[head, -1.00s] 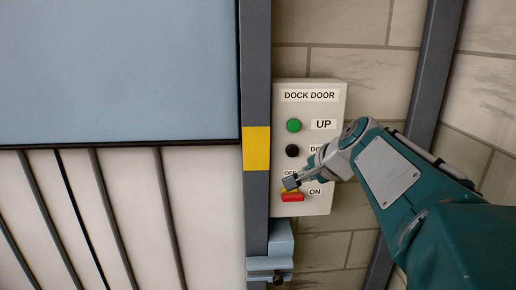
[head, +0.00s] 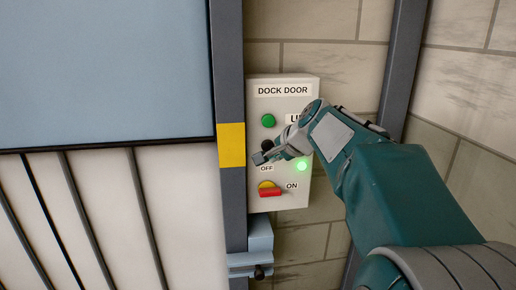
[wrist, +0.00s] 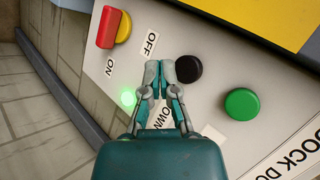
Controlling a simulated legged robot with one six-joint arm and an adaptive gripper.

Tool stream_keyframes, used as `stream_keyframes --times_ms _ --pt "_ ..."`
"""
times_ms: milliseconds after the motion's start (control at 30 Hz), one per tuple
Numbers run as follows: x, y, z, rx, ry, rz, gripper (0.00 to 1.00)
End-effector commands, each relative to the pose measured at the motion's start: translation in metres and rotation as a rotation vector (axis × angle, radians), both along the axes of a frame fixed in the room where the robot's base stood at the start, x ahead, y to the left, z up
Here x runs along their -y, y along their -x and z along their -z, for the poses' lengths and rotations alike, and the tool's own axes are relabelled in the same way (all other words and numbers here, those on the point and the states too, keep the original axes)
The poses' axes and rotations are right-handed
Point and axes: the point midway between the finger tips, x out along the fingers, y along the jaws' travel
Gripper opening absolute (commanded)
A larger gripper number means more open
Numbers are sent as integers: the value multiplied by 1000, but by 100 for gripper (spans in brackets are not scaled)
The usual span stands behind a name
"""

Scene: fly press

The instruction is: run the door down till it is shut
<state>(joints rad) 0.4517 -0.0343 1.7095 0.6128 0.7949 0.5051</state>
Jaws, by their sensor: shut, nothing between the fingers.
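The blue-grey door (head: 100,70) fills the upper left of the head view. Its dark bottom edge is level with the yellow band on the post, with pale slatted surface below. The DOCK DOOR control box (head: 285,91) carries a green UP button (head: 268,121), a black DOWN button (head: 267,145) and a red-and-yellow ON/OFF switch (head: 270,191). A green lamp (head: 302,166) is lit. My gripper (head: 262,158) is shut and empty, just below the black button. In the wrist view my fingertips (wrist: 165,72) are close beside the black button (wrist: 188,69); contact cannot be told.
A dark post with a yellow band (head: 231,145) stands between door and box. A blue-grey bracket (head: 257,245) sits below the box. A second dark post (head: 404,70) stands to the right, against a block wall.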

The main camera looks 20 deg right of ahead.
Motion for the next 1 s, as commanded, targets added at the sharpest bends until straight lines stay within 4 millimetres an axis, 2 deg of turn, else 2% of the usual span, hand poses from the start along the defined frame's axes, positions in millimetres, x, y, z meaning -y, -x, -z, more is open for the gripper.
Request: stream_keyframes --times_ms 100,300,1000 --pt "4 -12 0 -1 0 0 0" --pt "6 -20 0 0 1 0 0" --pt "6 -20 0 0 1 0 0"
